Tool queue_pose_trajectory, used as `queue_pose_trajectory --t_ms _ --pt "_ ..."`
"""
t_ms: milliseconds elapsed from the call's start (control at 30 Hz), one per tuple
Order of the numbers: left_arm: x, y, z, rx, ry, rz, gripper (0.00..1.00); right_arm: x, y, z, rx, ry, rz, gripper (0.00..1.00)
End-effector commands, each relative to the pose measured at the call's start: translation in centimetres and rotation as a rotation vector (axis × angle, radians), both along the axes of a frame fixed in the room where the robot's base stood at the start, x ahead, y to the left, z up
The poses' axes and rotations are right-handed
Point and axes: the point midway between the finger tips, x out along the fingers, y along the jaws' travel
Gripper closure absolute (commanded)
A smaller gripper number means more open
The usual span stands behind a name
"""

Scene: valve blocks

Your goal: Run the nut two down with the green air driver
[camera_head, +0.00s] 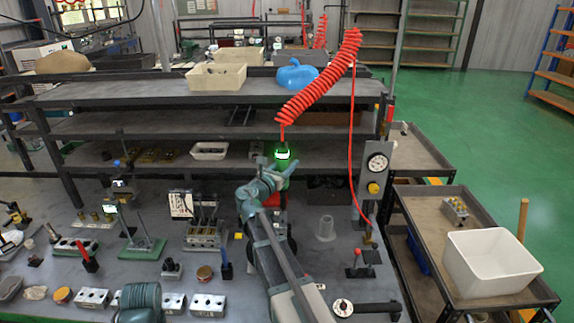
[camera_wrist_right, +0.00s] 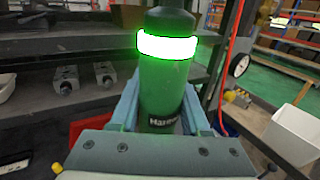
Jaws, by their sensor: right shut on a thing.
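The green air driver (camera_head: 283,158) is upright, with a lit white-green band around its upper part. It hangs below a coiled red hose (camera_head: 318,75). My right gripper (camera_head: 276,174) is shut around the driver's body. In the right wrist view the driver (camera_wrist_right: 168,75) stands between the two pale blue fingers of the gripper (camera_wrist_right: 162,108), with its lower end hidden. A metal valve block (camera_head: 203,237) with upright studs sits on the bench, left of my right arm. Its nuts are too small to tell apart. My left gripper's fingers do not show.
A grey shelf rack (camera_head: 110,98) stands behind the bench. A post with a dial gauge (camera_head: 377,162) and a thin red hose stand to the right of the driver. Several small metal blocks (camera_head: 207,305) line the bench front. A white bin (camera_head: 490,262) sits on the right cart.

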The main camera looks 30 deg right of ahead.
Motion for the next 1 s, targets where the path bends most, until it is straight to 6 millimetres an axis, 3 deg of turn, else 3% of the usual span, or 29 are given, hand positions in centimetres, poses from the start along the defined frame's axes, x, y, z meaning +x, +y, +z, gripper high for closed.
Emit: queue_pose_trajectory --t_ms 1000 --pt "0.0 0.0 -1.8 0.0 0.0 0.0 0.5 0.0 0.0 -1.7 -0.002 0.0 0.0 1.0"
